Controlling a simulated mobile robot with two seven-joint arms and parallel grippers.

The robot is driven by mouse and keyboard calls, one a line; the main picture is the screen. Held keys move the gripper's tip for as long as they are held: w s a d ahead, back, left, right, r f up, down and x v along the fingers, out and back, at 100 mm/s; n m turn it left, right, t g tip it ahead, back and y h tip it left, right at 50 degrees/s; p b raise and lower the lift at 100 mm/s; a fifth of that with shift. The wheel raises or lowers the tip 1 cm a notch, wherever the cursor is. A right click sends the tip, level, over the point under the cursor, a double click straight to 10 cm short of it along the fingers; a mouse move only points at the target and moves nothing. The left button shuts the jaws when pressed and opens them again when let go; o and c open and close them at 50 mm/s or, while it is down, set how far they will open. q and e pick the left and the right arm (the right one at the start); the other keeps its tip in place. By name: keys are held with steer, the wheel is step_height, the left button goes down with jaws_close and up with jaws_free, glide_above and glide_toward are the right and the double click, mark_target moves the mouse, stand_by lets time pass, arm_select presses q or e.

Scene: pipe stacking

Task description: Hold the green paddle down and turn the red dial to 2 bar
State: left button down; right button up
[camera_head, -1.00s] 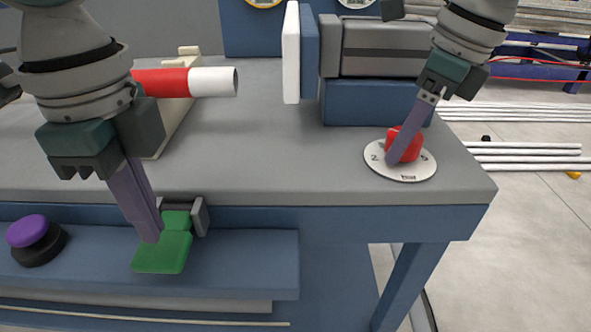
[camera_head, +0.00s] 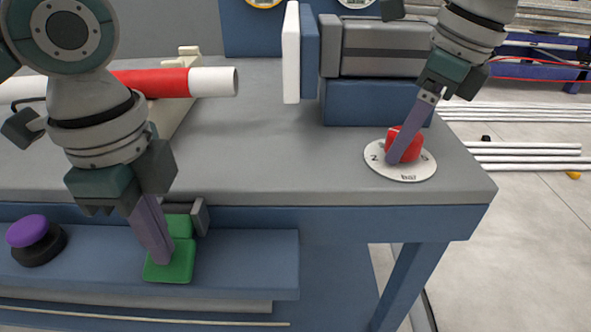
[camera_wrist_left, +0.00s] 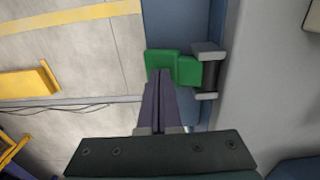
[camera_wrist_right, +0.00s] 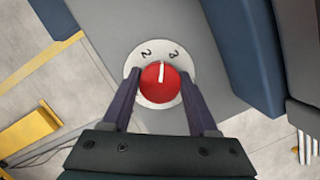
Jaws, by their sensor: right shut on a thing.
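The green paddle (camera_head: 178,272) hangs at the front of the lower blue shelf, lying low under my left gripper (camera_head: 161,258). My left gripper is shut and empty, its fingertips touching the paddle's top. The left wrist view shows its joined fingers (camera_wrist_left: 160,78) over the paddle (camera_wrist_left: 160,60). The red dial (camera_head: 408,148) sits on a white disc (camera_head: 408,176) near the table's right corner. My right gripper (camera_head: 397,157) is shut on the dial. In the right wrist view, the dial's white mark (camera_wrist_right: 161,73) points between the 2 and the 3.
A purple button (camera_head: 27,230) on a black base is left of the paddle. A red and white pipe (camera_head: 150,83) lies at the back left. A grey and blue clamp-like block (camera_head: 372,95) with a white pad (camera_head: 291,55) stands behind the dial. The table's middle is clear.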

arm_select(q)
steer(key=shift+s+f, duration=0.1)
steer(key=shift+f, duration=0.1)
steer(key=shift+r, duration=2.1)
arm_select(e)
steer(key=o, duration=1.2)
arm_select(q)
step_height(320, 180, up, 10)
